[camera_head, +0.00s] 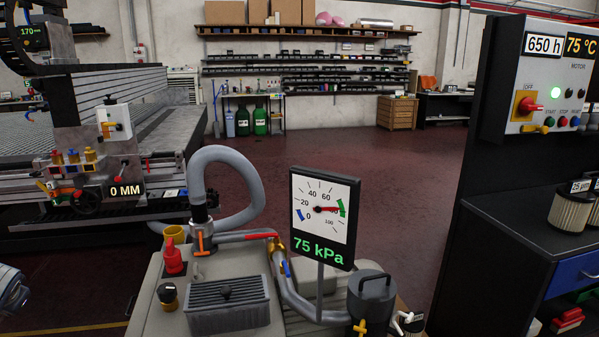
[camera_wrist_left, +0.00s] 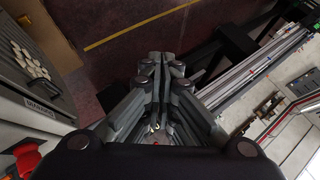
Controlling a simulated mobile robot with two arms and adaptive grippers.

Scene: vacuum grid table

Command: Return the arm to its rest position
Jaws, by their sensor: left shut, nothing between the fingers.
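My left gripper (camera_wrist_left: 160,62) shows in the left wrist view, its dark jointed fingers brought together with nothing between them. It hangs over open floor, apart from the machines on both sides. In the head view only a grey rounded piece shows at the lower left edge; I cannot tell whether it is part of my left arm. My right gripper is in neither view.
A vacuum pump unit (camera_head: 228,300) with a grey hose and a 75 kPa gauge (camera_head: 323,212) stands front centre. A grid table (camera_head: 170,130) is at the left, a dark control cabinet (camera_head: 500,240) at the right. Red floor (camera_head: 400,190) between them is clear.

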